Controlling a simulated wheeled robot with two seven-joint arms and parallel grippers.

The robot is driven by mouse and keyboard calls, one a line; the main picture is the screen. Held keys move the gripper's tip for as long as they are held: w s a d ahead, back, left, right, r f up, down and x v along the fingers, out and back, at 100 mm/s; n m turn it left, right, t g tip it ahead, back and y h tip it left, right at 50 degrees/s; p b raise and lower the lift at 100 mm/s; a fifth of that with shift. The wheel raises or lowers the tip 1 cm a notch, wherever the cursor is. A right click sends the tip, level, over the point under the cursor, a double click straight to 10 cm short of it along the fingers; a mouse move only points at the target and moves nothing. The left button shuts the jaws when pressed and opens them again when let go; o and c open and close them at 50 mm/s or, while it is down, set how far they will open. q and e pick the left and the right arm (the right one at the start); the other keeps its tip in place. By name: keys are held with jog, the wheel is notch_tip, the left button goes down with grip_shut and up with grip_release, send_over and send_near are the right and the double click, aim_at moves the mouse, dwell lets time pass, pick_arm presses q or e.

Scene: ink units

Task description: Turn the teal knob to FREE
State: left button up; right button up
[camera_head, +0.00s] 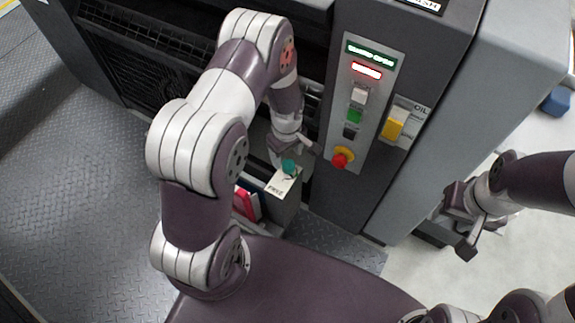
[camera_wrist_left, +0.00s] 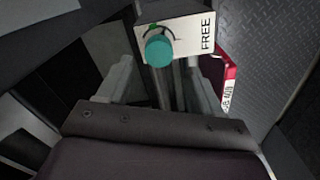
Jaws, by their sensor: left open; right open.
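The teal knob (camera_head: 289,166) sits on a white label plate (camera_head: 279,184) marked FREE, on top of a low grey unit in front of the machine. In the left wrist view the knob (camera_wrist_left: 159,50) lies ahead, between the two fingers of my left gripper (camera_wrist_left: 160,78). The fingers are open and I see no contact with the knob. In the head view my left gripper (camera_head: 291,150) is just behind the knob, partly hidden by its own wrist. My right gripper (camera_head: 466,226) is open and empty at the right, well away from the knob.
A control panel (camera_head: 361,105) with a red emergency button (camera_head: 341,158) stands right of the knob. An oil unit (camera_head: 402,122) with a yellow part is beside it. A red folder (camera_head: 245,200) sits in the grey unit left of the plate. The left floor is clear.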

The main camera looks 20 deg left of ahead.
aim_at(288, 164)
pick_arm(q)
notch_tip(288, 164, down, 5)
jog(key=shift+d+r+b, duration=0.1)
jog(key=shift+b, duration=0.35)
jog(key=c, duration=1.1)
